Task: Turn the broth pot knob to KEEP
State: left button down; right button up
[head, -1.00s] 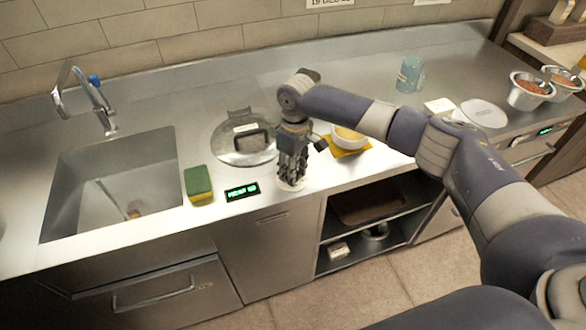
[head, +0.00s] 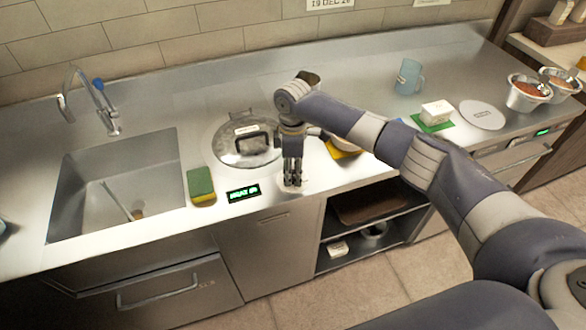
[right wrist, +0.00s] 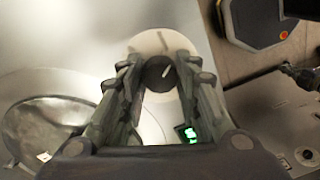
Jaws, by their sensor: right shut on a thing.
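The dark round knob (right wrist: 155,76) with a pale pointer line shows in the right wrist view, on a pale round dial plate (right wrist: 150,42). My right gripper (head: 292,184) points straight down over this plate in the head view and hides the knob there. In the right wrist view its two fingers (right wrist: 161,80) are shut on the knob's sides. A small black display with green text (head: 243,192) lies left of the dial; I cannot read the text surely. The lidded broth pot (head: 247,156) is set in the counter behind. My left gripper is not in view.
A green and yellow sponge (head: 201,185) lies left of the display, beside the sink (head: 60,215). A yellow cloth (head: 345,152) lies right of my gripper, partly behind my arm. A blue mug (head: 409,77) stands further back. The counter's front edge is close to the dial.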

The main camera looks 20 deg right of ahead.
jog(key=n, duration=0.3)
jog(key=shift+n, duration=0.4)
jog(key=n, duration=0.4)
jog(key=shift+w+n+p, duration=0.1)
jog(key=shift+n+p, duration=0.2)
jog(key=shift+p, duration=0.05)
jog(key=n, duration=0.4)
jog(key=shift+h, duration=0.3)
jog(key=shift+a+r+n, duration=0.1)
jog(key=shift+n, duration=2)
jog(key=o, duration=1.1)
